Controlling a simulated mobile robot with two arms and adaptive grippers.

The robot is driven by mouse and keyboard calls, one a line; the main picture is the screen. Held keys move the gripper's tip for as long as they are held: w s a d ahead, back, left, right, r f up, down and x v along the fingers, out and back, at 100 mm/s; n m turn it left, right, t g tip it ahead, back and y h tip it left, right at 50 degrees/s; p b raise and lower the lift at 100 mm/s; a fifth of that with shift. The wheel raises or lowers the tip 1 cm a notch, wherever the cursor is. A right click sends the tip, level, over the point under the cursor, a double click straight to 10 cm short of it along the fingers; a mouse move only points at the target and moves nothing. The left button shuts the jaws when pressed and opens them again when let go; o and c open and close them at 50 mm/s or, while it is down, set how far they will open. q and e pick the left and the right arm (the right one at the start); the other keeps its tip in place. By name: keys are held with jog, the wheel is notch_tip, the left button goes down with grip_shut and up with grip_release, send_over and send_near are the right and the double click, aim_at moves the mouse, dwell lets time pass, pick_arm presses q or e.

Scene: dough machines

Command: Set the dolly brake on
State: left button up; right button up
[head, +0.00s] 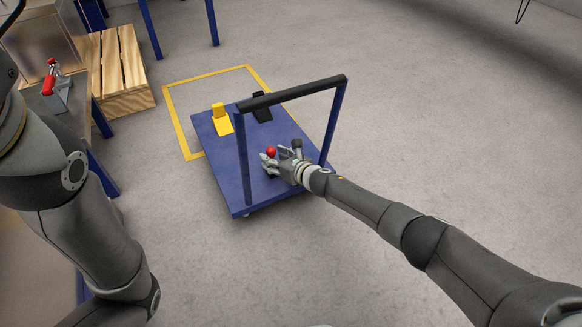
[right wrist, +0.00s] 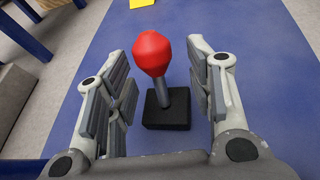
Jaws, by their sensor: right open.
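The blue dolly (head: 230,170) stands on the floor with an upright frame that has a black handle bar (head: 292,94). The brake lever has a red knob (head: 271,152) and stands on the dolly deck. In the right wrist view the red knob (right wrist: 153,53) tops a grey rod on a black base (right wrist: 167,108). The lever stands nearly upright, leaning slightly left in that view. My right gripper (head: 282,157) is open, with its fingers on either side of the lever and gaps to both. My left arm shows at the left, but its gripper is out of view.
A yellow block (head: 222,120) and a black block (head: 262,110) sit at the deck's far end. A yellow floor outline (head: 176,118) lies beyond. At left are a wooden crate (head: 122,70) and a red-handled clamp (head: 50,82) on a bench. Floor right is clear.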

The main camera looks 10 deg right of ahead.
jog(key=v, duration=1)
jog(key=shift+s, duration=0.35)
jog(key=shift+c, duration=0.5)
